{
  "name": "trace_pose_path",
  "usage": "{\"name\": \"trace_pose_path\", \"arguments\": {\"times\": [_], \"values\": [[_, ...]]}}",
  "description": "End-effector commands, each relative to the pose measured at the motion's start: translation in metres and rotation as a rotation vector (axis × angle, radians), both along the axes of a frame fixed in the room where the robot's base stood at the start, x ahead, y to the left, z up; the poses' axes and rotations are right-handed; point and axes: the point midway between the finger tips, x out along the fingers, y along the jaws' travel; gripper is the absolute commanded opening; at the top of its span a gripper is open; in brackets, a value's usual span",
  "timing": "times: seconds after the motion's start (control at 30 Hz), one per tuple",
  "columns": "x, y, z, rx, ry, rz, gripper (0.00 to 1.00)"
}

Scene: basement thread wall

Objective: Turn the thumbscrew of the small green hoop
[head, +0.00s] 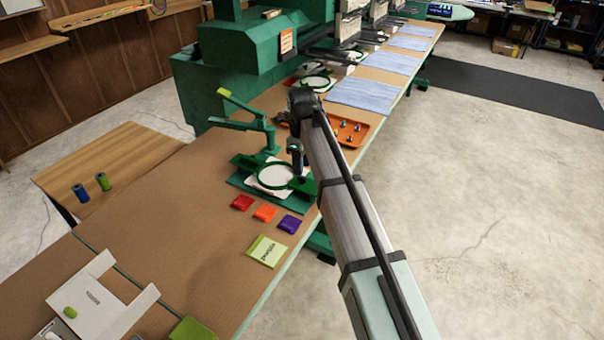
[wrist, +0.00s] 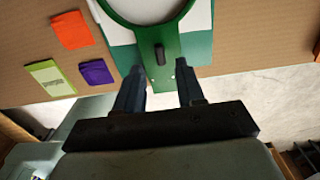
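The small green hoop (head: 259,181) holds white fabric and lies on a green fixture at the table's right edge. In the wrist view its green ring (wrist: 122,20) is cut off by the top edge. A dark upright thumbscrew (wrist: 160,54) stands on the near side of the ring. My gripper (wrist: 160,68) is open, its two dark fingers apart, left and right of the green tab that bears the screw. The screw lies just ahead of the gap between the fingertips, and no contact shows. In the head view my arm hides the screw.
Red (head: 242,202), orange (head: 265,212) and purple (head: 290,224) packets and a green-edged card (head: 267,250) lie in front of the hoop. A green lever arm (head: 240,112) rises behind it. An orange tray (head: 350,130) with small parts is behind my arm.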

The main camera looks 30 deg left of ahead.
Motion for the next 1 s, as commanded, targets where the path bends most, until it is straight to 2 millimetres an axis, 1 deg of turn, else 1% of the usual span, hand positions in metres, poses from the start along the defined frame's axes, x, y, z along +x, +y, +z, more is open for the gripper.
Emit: {"name": "trace_pose_path", "arguments": {"times": [0.03,0.1,0.2,0.3,0.5,0.73,1.0], "values": [[-0.001,-0.001,-0.009,-0.002,0.002,0.0,0.38],[-0.001,-0.001,-0.018,-0.001,0.001,0.0,0.38],[0.0,0.0,-0.029,-0.001,0.001,0.0,0.38],[0.0,0.0,-0.036,-0.001,0.001,0.0,0.38],[0.0,0.0,-0.043,0.0,0.0,0.0,0.38],[0.0,0.0,-0.043,0.0,0.0,0.0,0.38],[0.0,0.0,-0.043,0.0,0.0,0.0,0.12]]}}
